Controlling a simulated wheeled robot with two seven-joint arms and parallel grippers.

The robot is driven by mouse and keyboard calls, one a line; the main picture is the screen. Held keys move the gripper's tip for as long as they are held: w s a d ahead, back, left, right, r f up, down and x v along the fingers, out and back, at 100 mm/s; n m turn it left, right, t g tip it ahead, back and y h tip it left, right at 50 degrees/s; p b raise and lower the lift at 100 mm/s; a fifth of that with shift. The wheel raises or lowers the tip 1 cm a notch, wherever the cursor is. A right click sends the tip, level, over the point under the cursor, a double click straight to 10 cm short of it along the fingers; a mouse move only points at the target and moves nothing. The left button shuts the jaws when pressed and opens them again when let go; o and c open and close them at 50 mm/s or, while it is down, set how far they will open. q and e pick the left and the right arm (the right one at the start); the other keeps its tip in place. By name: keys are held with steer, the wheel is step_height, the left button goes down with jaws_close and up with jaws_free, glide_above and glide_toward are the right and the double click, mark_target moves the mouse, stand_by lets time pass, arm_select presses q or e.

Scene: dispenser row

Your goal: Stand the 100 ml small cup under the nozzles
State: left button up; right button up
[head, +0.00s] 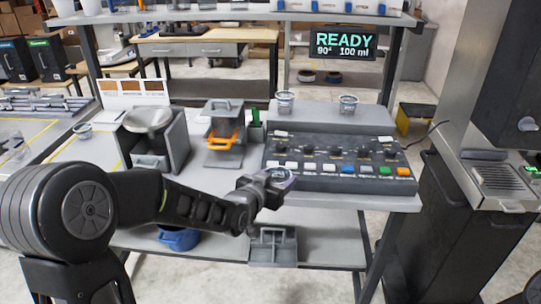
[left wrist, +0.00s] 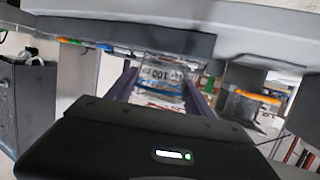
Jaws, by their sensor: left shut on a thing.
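My left gripper (head: 268,188) is shut on a small clear cup (head: 283,178) at the front left of the dispenser row. In the left wrist view the cup (left wrist: 160,76), its "100" mark upside down, sits between the two fingers. The dispenser row (head: 335,160) is a dark grey unit with several nozzles and coloured buttons along its front. In the head view the gripper hides most of the held cup, so I cannot tell whether it touches a surface. My right gripper is not in view.
A display (head: 343,44) reads READY, 90°, 100 ml. A grey stand with an orange part (head: 222,140) stands left of the row.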

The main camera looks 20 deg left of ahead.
arm_select(q)
steer(key=s+d+f+n+y, duration=0.1)
steer(key=s+d+f, duration=0.1)
steer(key=f, duration=0.9)
steer(key=shift+s+f+y, duration=0.15)
steer(key=shift+s+y, duration=0.15)
steer(key=shift+s, duration=0.6)
steer(key=shift+d, duration=0.1)
